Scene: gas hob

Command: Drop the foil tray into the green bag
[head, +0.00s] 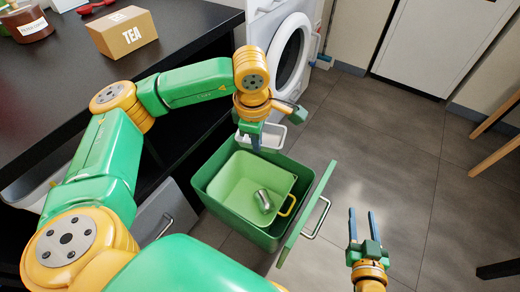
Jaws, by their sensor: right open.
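The foil tray (271,137) is a small pale grey tray, held in the air above the far side of the pulled-out green drawer. My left gripper (256,143) points down and is shut on the tray, its fingers partly covering it. Below is a light green open container (231,188) with a yellow handle, which seems to be the green bag. It sits inside the drawer, and a silver can (263,201) lies in it. My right gripper (362,222) is open and empty, right of the drawer, over the floor.
The darker green drawer (213,212) has a front panel (306,219) with a metal handle. A dark counter (60,85) on the left carries a TEA box (122,33) and a brown jar (27,24). A washing machine (266,32) stands behind.

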